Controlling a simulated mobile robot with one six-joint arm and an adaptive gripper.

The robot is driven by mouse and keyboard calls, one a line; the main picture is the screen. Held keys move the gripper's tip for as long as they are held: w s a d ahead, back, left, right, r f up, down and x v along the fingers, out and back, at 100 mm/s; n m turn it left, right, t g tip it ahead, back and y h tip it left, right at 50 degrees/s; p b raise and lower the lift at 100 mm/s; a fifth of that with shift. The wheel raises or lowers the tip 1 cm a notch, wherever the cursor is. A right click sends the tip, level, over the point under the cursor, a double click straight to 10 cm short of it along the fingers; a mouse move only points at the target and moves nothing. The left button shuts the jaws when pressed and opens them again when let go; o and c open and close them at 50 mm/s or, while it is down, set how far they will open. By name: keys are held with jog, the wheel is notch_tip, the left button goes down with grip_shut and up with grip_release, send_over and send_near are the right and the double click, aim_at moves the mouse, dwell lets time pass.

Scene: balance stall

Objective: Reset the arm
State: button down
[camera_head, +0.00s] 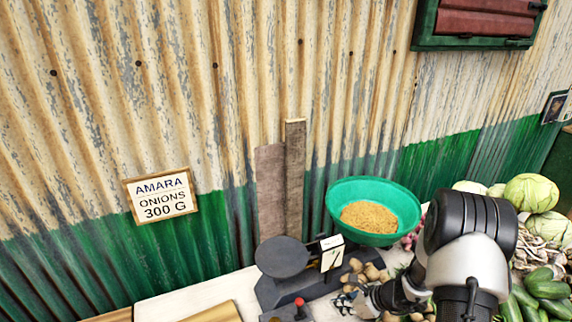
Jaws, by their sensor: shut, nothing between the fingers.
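My arm reaches in from the lower right, and its large dark and silver joint hides part of the counter behind it. My gripper (348,300) is at the arm's left end, low over the counter near some tan produce. It is small and partly cut by the bottom edge of the view. It is shut with nothing held.
A balance scale (283,257) with a dark flat plate stands left of my gripper. A green bowl of grain (372,208) is behind it. Cabbages (531,192) and green vegetables (545,287) lie right. A sign (160,195) reads "AMARA ONIONS 300 G".

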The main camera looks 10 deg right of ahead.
jog(key=s+a+r+n+g+b, duration=0.1)
jog(key=s+a+r+n, duration=0.3)
jog(key=r, duration=0.3)
jog(key=s+a+r+n+b, duration=0.2)
jog(key=a+r+n, duration=0.1)
jog(key=r+n, duration=0.35)
jog(key=s+a+r+n+g+b, duration=0.1)
jog(key=s+a+r+n, duration=0.25)
jog(key=r, duration=0.45)
jog(key=s+d+r+n+h+b, duration=0.1)
jog(key=s+r+n+h, duration=0.1)
jog(key=s+n, duration=0.4)
jog(key=s+d+r+n+t+h+b, duration=0.1)
jog(key=s+d+r+n+h+b, duration=0.1)
jog(key=s+n, duration=0.5)
jog(key=s+r+h, duration=0.1)
jog(key=s+h, duration=0.1)
jog(key=s, duration=0.3)
jog(key=shift+s, duration=0.2)
jog(key=shift+d, duration=0.1)
